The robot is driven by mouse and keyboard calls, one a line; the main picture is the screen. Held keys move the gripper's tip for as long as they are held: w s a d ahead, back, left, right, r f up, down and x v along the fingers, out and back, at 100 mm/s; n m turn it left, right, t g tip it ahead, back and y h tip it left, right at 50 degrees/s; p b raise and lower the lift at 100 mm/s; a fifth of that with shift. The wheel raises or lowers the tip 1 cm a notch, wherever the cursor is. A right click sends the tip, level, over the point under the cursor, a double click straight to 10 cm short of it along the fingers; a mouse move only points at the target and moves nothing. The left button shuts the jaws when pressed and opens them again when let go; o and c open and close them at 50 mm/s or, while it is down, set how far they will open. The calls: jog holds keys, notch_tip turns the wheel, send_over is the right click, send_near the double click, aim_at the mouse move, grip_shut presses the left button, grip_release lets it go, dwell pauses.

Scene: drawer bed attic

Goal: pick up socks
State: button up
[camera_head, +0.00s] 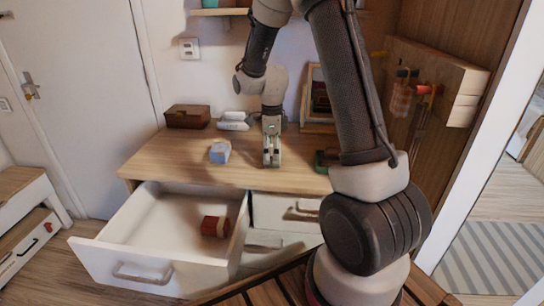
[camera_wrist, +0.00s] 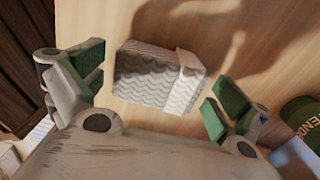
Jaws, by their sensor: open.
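The grey-white socks (camera_wrist: 160,77) show in the wrist view as a folded, wavy-knit bundle with a ribbed band at its right end. They lie on a wooden surface between my gripper's spread fingers, with gaps on both sides. My gripper (camera_wrist: 153,103) is open, its green-padded fingers apart and empty. In the head view my gripper (camera_head: 271,158) points down low over the dresser top (camera_head: 180,160). I cannot make out the socks clearly in the head view.
A pale blue block (camera_head: 220,152) sits left of my gripper, a brown box (camera_head: 187,116) and white item (camera_head: 234,122) behind. A green cylinder (camera_wrist: 303,117) shows at the wrist view's right. The open drawer (camera_head: 150,222) juts forward, holding a red roll (camera_head: 215,226).

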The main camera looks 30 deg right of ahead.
jog(key=shift+f, duration=0.3)
jog(key=c, duration=1)
jog(key=shift+r, duration=0.1)
jog(key=shift+c, duration=0.2)
